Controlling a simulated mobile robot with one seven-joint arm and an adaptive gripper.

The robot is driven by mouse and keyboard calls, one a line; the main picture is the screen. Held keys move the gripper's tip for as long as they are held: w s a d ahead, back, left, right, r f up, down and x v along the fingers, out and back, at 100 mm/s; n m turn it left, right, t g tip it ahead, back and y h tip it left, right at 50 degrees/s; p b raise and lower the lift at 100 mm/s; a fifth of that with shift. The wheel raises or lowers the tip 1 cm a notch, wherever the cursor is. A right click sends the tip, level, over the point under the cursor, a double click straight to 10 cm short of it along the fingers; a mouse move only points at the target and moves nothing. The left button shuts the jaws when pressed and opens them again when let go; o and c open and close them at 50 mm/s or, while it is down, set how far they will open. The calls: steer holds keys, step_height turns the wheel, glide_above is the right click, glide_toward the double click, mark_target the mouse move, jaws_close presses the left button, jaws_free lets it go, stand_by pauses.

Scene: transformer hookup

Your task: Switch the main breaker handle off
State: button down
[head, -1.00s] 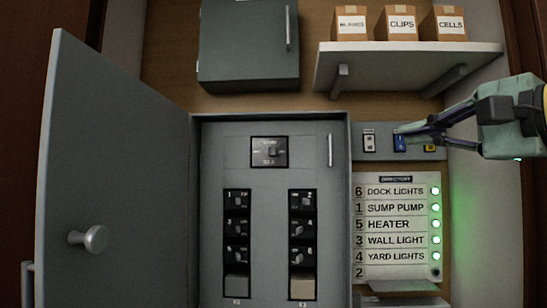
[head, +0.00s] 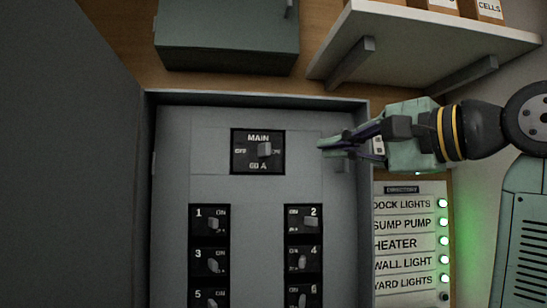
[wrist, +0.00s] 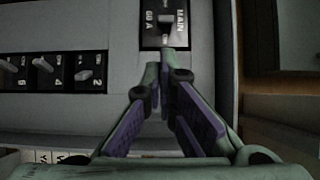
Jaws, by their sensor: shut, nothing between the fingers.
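The main breaker (head: 258,151) is a black plate marked MAIN, OFF and 60 A, set in the upper part of the open grey panel. Its grey handle (head: 265,149) sits right of the plate's middle, on the side away from the OFF mark. My gripper (head: 321,146) points left, to the right of the breaker and apart from it in the head view. Its fingers are shut and empty. In the wrist view the fingertips (wrist: 165,66) lie just below the main breaker (wrist: 166,22) in the picture; the handle shows only in part there.
Numbered small breakers (head: 302,219) sit in two columns below the main breaker. The open panel door (head: 70,170) stands at left. A shelf (head: 425,40) with boxes is above my arm. A directory (head: 408,235) with green lamps is below it.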

mark_target(276, 156)
steer(key=shift+s+d, duration=0.1)
steer(key=shift+d, duration=0.05)
steer(key=p+x, duration=0.3)
steer(key=x, duration=0.7)
stand_by(0.4)
